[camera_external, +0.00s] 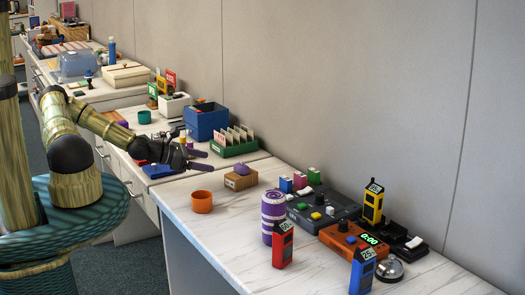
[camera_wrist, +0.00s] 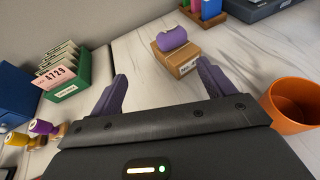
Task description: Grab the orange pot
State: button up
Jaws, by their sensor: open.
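The orange pot (camera_external: 202,202) stands upright on the near white counter, close to its left edge. In the wrist view the orange pot (camera_wrist: 291,104) is at the right edge, partly cut off, with its open top showing. My gripper (camera_external: 203,160) is behind the pot in the external view, above the counter. In the wrist view my gripper (camera_wrist: 160,88) has its two purple fingers spread wide with nothing between them. The pot lies outside the fingers, to the right of the right finger and apart from it.
A cardboard box (camera_external: 240,181) with a purple item on top stands near the pot. A green card box (camera_external: 234,144) and a blue bin (camera_external: 206,120) stand behind. A purple-striped cylinder (camera_external: 273,215) and a red device (camera_external: 283,246) stand to the right. Bare counter surrounds the pot's front.

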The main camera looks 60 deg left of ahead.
aim_at(210, 195)
jog(key=s+d+f+p, duration=0.1)
jog(key=d, duration=0.1)
jog(key=s+d+f+n+t+p, duration=0.1)
jog(key=d, duration=0.2)
jog(key=s+d+f+t+y+p, duration=0.1)
jog(key=s+d, duration=0.1)
jog(key=d, duration=0.1)
jog(key=shift+d, duration=0.1)
jog(key=shift+n+t+y, duration=0.5)
jog(key=shift+n, duration=0.4)
jog(key=s+d+p, duration=0.1)
jog(key=s+d, duration=0.3)
jog(key=shift+s+d+p, duration=0.15)
jog(key=shift+s+p, duration=0.15)
jog(key=shift+p, duration=0.1)
jog(key=s, duration=0.1)
jog(key=s+y, duration=0.1)
jog(key=s+d, duration=0.1)
jog(key=shift+f+n+g+y, duration=0.3)
jog(key=shift+f+n, duration=0.1)
jog(key=shift+s, duration=0.15)
jog(key=shift+w+f+p, duration=0.2)
jog(key=shift+w+p, duration=0.15)
jog(key=shift+w, duration=0.95)
jog(key=shift+w+f+p, duration=0.2)
jog(key=shift+w+p, duration=0.15)
jog(key=shift+w, duration=0.9)
